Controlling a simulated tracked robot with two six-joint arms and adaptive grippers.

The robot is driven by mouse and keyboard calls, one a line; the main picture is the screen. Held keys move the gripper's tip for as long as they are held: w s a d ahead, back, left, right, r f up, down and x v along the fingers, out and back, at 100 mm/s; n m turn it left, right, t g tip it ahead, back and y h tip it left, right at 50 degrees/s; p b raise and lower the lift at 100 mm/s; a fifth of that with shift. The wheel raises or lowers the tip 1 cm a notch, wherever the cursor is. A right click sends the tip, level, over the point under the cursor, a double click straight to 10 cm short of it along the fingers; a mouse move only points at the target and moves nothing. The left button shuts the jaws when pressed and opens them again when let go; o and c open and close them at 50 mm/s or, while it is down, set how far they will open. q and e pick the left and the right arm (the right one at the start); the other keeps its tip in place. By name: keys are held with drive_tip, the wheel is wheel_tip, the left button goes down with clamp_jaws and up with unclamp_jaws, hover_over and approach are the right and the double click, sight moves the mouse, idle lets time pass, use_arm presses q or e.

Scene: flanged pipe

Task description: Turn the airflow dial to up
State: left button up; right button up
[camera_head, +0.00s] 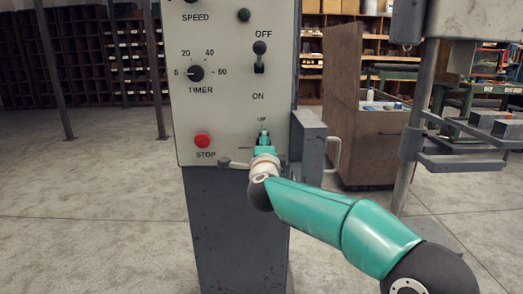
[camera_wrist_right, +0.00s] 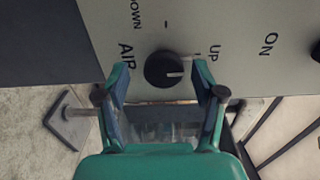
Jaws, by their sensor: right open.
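The airflow dial (camera_wrist_right: 160,70) is a round black knob with a white pointer line on a pale control panel (camera_head: 220,120). In the right wrist view the pointer aims right, toward the side with the UP label (camera_wrist_right: 213,53). The DOWN label (camera_wrist_right: 135,12) is up and left of the knob. My right gripper (camera_wrist_right: 160,80) is open, its two fingers on either side of the dial with gaps visible. In the head view my right gripper (camera_head: 264,138) is at the panel's lower right and hides the dial. My left gripper is not in view.
The panel also has a timer knob (camera_head: 196,73), a red stop button (camera_head: 202,140) and an ON/OFF lever (camera_head: 260,58). A grey box with a handle (camera_head: 308,145) sticks out at the panel's right side. Open concrete floor lies left.

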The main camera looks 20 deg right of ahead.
drive_tip(key=shift+s, duration=0.15)
drive_tip(key=v, duration=1.1)
drive_tip(key=shift+s, duration=0.35)
drive_tip(key=shift+a, duration=0.1)
